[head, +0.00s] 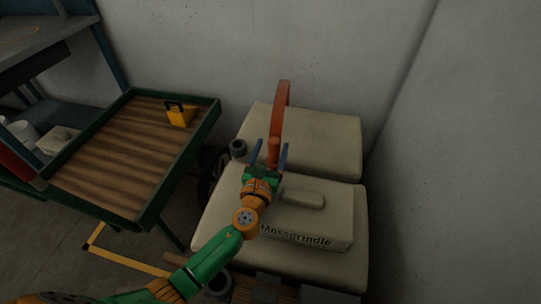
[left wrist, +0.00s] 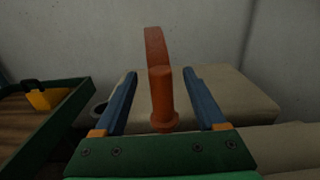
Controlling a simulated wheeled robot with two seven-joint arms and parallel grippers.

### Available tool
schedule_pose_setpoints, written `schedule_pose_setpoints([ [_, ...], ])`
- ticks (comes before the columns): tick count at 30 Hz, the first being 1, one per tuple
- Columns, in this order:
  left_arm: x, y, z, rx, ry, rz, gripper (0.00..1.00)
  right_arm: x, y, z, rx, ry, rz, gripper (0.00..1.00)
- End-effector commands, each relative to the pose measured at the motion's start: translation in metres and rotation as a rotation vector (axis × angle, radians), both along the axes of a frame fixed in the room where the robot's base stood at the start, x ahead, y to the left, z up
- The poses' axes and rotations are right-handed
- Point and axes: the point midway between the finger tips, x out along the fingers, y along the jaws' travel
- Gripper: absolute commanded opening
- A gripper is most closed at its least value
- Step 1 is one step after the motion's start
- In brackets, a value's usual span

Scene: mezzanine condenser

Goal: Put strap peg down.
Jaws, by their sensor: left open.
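The strap peg (head: 273,152) is a red-orange upright cylinder with a wider foot, at the middle of the head view. It also shows in the left wrist view (left wrist: 162,100). A curved red-orange strap (head: 281,108) rises behind it; I cannot tell whether the two are joined. My left gripper (head: 270,147) is open, with its blue fingers on either side of the peg. In the left wrist view, gaps show between the peg and both fingers. The peg's foot appears to be at the beige casing (head: 325,140); the exact contact is unclear. My right gripper is out of view.
A raised beige cover (head: 330,234) with a handle block lies just right of my left arm. A dark grey ring-like cup (head: 238,149) is close left of the gripper. A green-rimmed tray table (head: 150,215) holding a yellow object (head: 180,117) stands left. Walls close the back and right.

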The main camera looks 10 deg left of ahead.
Motion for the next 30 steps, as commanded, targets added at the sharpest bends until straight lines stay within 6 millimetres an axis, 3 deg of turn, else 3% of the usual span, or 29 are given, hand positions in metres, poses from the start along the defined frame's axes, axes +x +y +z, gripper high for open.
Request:
schedule_pose_setpoints([
  [4,0.025,0.000,-0.002,0.000,-0.002,0.000,0.73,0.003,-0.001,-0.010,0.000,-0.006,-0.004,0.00],
  [11,0.029,0.000,0.000,0.001,-0.001,-0.001,0.73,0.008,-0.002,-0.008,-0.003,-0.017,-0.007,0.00],
  [20,0.029,0.000,0.000,0.003,-0.001,-0.002,0.00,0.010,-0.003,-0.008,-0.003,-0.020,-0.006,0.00],
  [30,0.029,0.000,0.000,0.003,-0.001,-0.002,0.00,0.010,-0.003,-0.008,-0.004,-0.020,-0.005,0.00],
])
